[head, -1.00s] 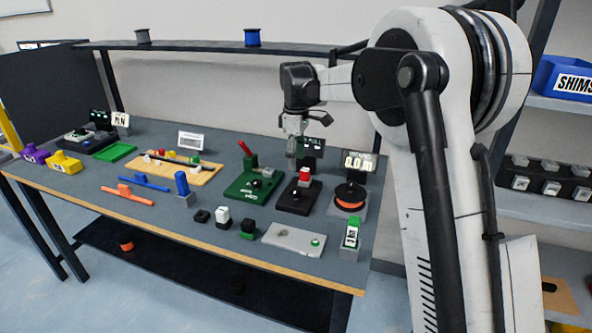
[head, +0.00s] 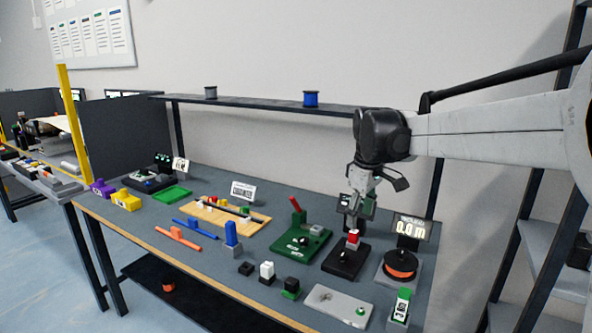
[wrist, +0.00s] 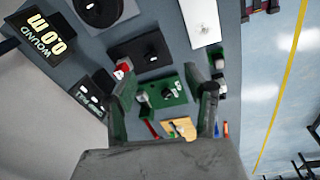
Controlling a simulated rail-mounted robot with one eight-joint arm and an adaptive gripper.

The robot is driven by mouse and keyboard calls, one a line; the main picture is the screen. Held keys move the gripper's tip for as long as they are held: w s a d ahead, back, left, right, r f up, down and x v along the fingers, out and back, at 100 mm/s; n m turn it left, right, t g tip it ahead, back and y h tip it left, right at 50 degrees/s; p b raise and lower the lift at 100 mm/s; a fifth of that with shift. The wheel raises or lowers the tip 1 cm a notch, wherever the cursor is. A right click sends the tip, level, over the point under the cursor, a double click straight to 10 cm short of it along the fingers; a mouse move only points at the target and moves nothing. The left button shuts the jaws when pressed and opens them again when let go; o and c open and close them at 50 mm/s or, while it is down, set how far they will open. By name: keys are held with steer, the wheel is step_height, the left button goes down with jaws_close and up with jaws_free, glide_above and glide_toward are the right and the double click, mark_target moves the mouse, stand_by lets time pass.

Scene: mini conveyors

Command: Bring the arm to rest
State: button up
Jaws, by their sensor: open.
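My gripper (head: 357,208) hangs from my arm above the back right part of the workbench (head: 215,272). In the head view it is in front of a small dark display and over a black base with a red-topped block (head: 352,240). In the wrist view my gripper (wrist: 165,105) has its two fingers spread apart with nothing between them. Between and beyond the fingers lies a green board (wrist: 165,92) on the bench. The gripper appears clear of the things below, though the head view hides the exact gap.
A green board with a red lever (head: 297,215) stands left of my gripper. An orange spool (head: 401,272) and a "0.0 m" display (head: 411,229) are at the right. A shelf (head: 265,102) with a blue spool (head: 310,98) runs along the back. Space above the bench's left is clear.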

steer(key=s+d+r+m+t, duration=0.1)
steer(key=s+m+t, duration=0.1)
steer(key=s, duration=0.7)
steer(key=s+d+r+m+t, duration=0.1)
steer(key=s+m, duration=0.2)
steer(key=s, duration=0.6)
steer(key=s+d+f+m+t, duration=0.1)
steer(key=s+f+m, duration=0.3)
steer(key=s, duration=1)
step_height(320, 180, down, 3)
steer(key=shift+f+t, duration=0.2)
steer(key=shift+t, duration=0.6)
